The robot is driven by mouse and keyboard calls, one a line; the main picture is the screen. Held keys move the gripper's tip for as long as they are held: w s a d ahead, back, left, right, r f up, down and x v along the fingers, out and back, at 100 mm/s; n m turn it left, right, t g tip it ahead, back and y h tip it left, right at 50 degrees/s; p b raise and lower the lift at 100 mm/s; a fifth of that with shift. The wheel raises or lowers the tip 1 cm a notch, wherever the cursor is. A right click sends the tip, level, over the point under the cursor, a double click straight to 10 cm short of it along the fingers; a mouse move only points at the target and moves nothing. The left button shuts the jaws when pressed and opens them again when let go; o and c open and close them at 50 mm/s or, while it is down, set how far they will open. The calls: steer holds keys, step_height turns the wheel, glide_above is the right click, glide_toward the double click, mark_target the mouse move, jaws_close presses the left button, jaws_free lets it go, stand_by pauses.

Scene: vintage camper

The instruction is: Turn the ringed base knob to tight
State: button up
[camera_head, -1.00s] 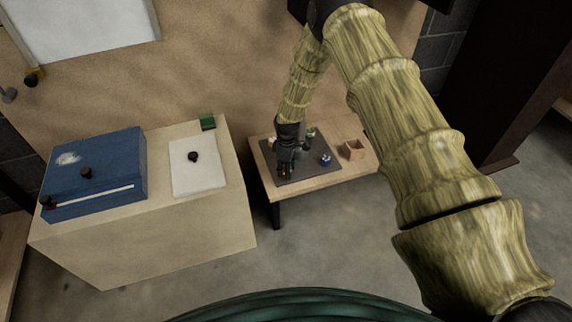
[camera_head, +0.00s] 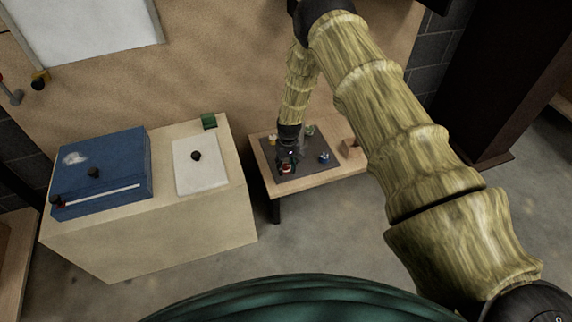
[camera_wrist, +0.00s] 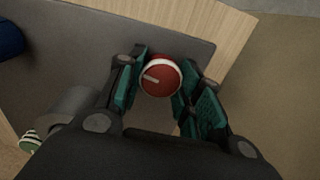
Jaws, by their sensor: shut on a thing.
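A round red knob (camera_wrist: 160,77) with a pale ring around its edge and a light pointer line shows between my fingertips in the wrist view. In the wrist view my gripper (camera_wrist: 157,85) is shut on this red knob, with a teal pad on each side of it. In the head view my gripper (camera_head: 288,163) is down at the small wooden table, at the left part of the dark mat (camera_head: 308,174). The red knob shows only as a small spot there (camera_head: 286,169). Any tight mark is too small or hidden.
A blue and white thing (camera_head: 324,158) stands on the mat, right of my gripper. A green-topped thing (camera_head: 310,130) stands behind. A wooden box (camera_head: 351,148) sits at the table's right. Left stands a bench (camera_head: 150,230) with a blue box (camera_head: 105,172) and a white plate (camera_head: 190,178).

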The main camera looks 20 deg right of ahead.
mark_target(287, 167)
steer(key=m+p, duration=0.1)
steer(key=m, duration=0.5)
steer(key=shift+r, duration=0.1)
steer(key=m+p, duration=0.1)
steer(key=m, duration=0.6)
steer(key=shift+t, duration=0.3)
steer(key=shift+m, duration=0.3)
steer(key=o, duration=1.1)
steer(key=shift+c, duration=0.2)
step_height(287, 167, up, 12)
steer(key=shift+s, duration=0.35)
steer(key=shift+d, duration=0.1)
